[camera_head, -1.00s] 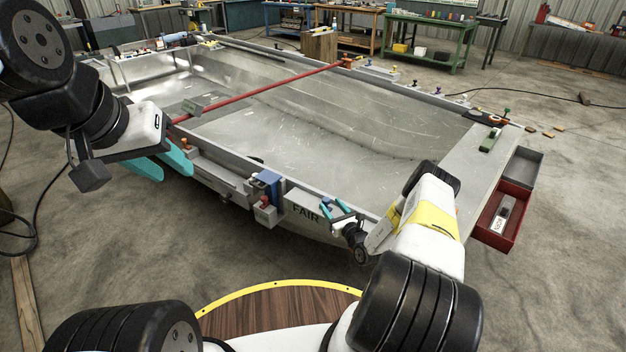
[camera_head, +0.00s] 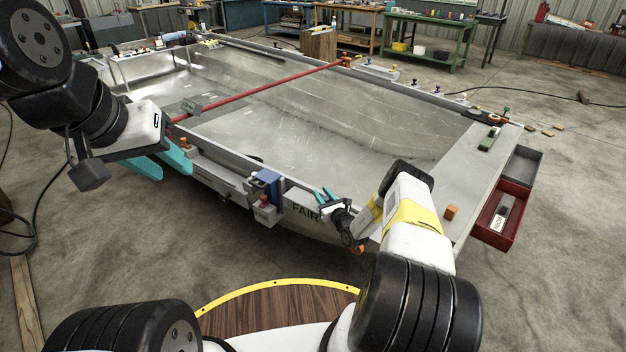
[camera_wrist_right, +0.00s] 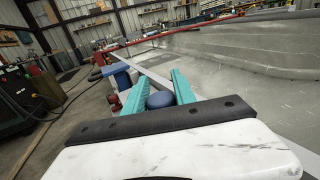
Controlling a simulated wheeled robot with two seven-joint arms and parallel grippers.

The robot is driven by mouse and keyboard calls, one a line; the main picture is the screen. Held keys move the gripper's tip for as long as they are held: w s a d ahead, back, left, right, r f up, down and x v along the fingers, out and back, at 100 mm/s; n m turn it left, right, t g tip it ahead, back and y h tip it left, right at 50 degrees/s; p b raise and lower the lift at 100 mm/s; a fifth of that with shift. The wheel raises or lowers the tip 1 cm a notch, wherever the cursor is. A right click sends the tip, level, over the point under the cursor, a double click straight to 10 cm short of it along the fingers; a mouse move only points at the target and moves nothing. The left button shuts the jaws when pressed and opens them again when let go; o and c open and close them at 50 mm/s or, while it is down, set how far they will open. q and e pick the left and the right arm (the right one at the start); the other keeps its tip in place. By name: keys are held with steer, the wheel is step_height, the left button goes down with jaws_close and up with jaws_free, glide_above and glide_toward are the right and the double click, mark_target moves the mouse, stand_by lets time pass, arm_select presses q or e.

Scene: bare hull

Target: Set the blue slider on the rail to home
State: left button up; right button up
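The blue slider's rounded knob (camera_wrist_right: 160,99) shows between the two teal fingers of my right gripper (camera_wrist_right: 158,92) in the right wrist view. Small gaps seem to show beside it, so the fingers look open around it; contact is not clear. In the head view my right gripper (camera_head: 325,198) is at the hull's near edge, by the FAIR lettering, and largely hides the knob. The rail and any home mark cannot be made out there. My left gripper (camera_head: 166,163) hangs over the hull's left near side, its teal fingers apart and empty.
A blue block (camera_head: 269,178) and a red knob (camera_head: 264,201) sit on the near edge, left of my right gripper. A red bar (camera_head: 262,90) spans the hull. An orange block (camera_head: 451,212) and a red tray (camera_head: 493,234) are at the right.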

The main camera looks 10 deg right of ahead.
jaws_close()
stand_by(1.1)
